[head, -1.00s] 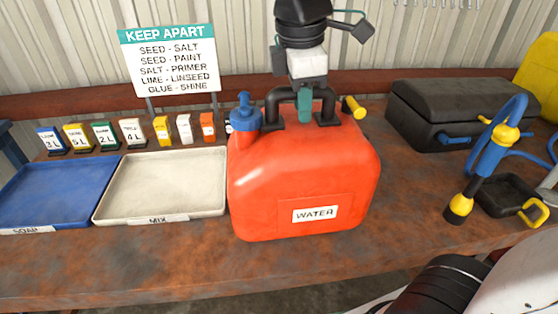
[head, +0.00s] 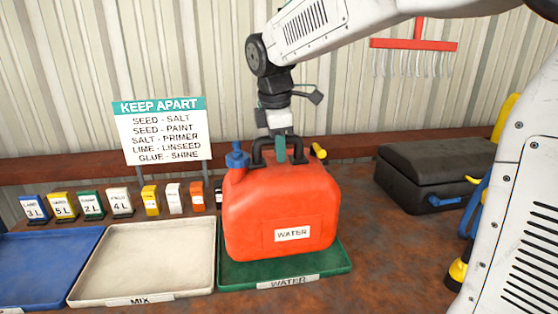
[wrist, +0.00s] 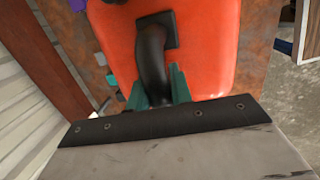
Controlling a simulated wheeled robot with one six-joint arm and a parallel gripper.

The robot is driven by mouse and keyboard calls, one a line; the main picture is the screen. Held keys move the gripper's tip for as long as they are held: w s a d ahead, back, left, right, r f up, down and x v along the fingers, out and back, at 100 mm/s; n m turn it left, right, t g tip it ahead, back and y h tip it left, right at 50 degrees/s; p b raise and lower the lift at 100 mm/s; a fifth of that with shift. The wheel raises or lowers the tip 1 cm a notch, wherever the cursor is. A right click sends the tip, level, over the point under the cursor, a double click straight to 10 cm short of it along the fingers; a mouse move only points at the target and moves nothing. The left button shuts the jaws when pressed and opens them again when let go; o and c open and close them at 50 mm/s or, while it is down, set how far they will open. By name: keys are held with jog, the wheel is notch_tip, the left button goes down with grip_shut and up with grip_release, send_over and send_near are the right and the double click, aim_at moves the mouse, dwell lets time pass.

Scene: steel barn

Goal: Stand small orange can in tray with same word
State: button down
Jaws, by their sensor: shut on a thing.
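An orange-red can (head: 255,215) with a WATER label, a blue cap and a black handle is upright in the head view. It is over the green tray (head: 338,262), whose front label reads WATER; whether its base touches the tray floor I cannot tell. My gripper (head: 281,150) is at the top of the can, shut on its black handle. In the wrist view the green fingertips of my gripper (wrist: 158,90) are around the black handle (wrist: 150,52), with the can's orange top (wrist: 205,45) below.
Left of the green tray are a pale tray (head: 150,255) labelled MIX and a blue tray (head: 45,265). Several small labelled blocks stand behind them, below a KEEP APART sign (head: 162,133). A black case (head: 425,178) is at the right.

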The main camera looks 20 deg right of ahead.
jog(key=shift+w+d+f, duration=0.1)
jog(key=shift+w, duration=0.2)
jog(key=shift+f, duration=1.75)
jog(key=c, duration=1.3)
grip_release()
jog(key=shift+o, duration=0.2)
jog(key=r, duration=0.3)
jog(key=s+a+r, duration=0.1)
jog(key=r, duration=0.7)
jog(key=shift+s+a+r, duration=0.1)
jog(key=shift+s+a, duration=0.05)
jog(key=shift+a, duration=0.05)
jog(key=shift+s+r, duration=0.2)
jog(key=shift+r, duration=0.2)
jog(key=s+d+f+m, duration=0.1)
jog(key=s+f+m, duration=0.3)
jog(key=s, duration=0.5)
jog(key=s+d+f+m+y, duration=0.1)
jog(key=s+f+m, duration=0.4)
jog(key=s, duration=0.5)
jog(key=s+d+f+m, duration=0.2)
jog(key=s+f+m, duration=0.3)
jog(key=s, duration=0.4)
jog(key=shift+s+d+f+m, duration=0.2)
jog(key=shift+d+m, duration=0.05)
jog(key=shift+m, duration=0.55)
